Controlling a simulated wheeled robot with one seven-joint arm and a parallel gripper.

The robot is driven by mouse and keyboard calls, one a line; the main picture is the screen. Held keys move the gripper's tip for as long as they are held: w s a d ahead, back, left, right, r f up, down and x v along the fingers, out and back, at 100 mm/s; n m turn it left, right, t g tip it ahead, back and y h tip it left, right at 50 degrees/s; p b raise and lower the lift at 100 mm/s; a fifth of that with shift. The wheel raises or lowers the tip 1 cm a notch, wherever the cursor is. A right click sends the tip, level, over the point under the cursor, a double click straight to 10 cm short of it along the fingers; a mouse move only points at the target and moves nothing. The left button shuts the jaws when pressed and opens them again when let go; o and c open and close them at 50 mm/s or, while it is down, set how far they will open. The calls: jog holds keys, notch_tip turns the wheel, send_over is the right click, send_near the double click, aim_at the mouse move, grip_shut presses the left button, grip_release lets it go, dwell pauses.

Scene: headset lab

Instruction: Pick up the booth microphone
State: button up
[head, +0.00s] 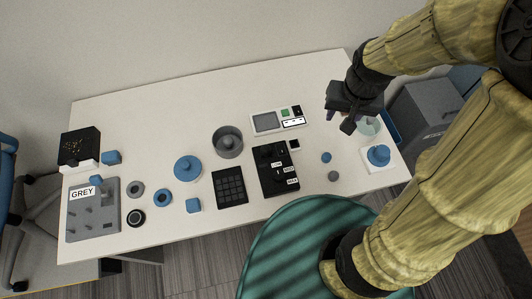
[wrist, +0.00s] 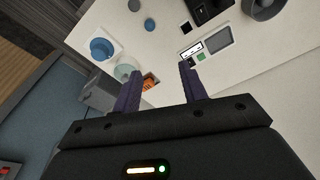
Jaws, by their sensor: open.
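I cannot pick out a booth microphone for certain in either view. My gripper (head: 350,122) is above the table's right end, beside a pale green translucent round dish (head: 369,126). In the wrist view, my gripper (wrist: 160,69) has its two dark purple fingers wide apart with nothing held. A small orange object (wrist: 150,81) shows beyond the fingers, next to the dish (wrist: 126,70); I cannot tell what it is. The arm and gripper hide part of the table's right end.
The white table (head: 310,84) holds a screen device (head: 266,122), a grey round bowl (head: 228,143), a black labelled box (head: 267,178), a black keypad (head: 229,187) and a grey peg board (head: 94,224). A blue round piece on a white base (head: 378,155) is at right. The back is clear.

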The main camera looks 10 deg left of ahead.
jog(key=w+a+f+g+b, duration=0.1)
jog(key=a+f, duration=0.1)
jog(key=a, duration=0.3)
jog(key=w+a+f+b, duration=0.1)
jog(key=a+f+b, duration=0.1)
jog(key=a+f, duration=0.15)
jog(key=n+g+b, duration=0.1)
jog(key=n+b, duration=0.1)
send_over(266, 148)
jog(key=shift+w+a+f, duration=0.1)
jog(key=shift+a+f, duration=0.1)
jog(key=shift+f, duration=0.9)
notch_tip(266, 148, down, 12)
jog(key=shift+f, duration=0.15)
jog(key=shift+d+f+p, duration=0.15)
jog(key=shift+f+p, duration=0.3)
jog(key=shift+f, duration=2.15)
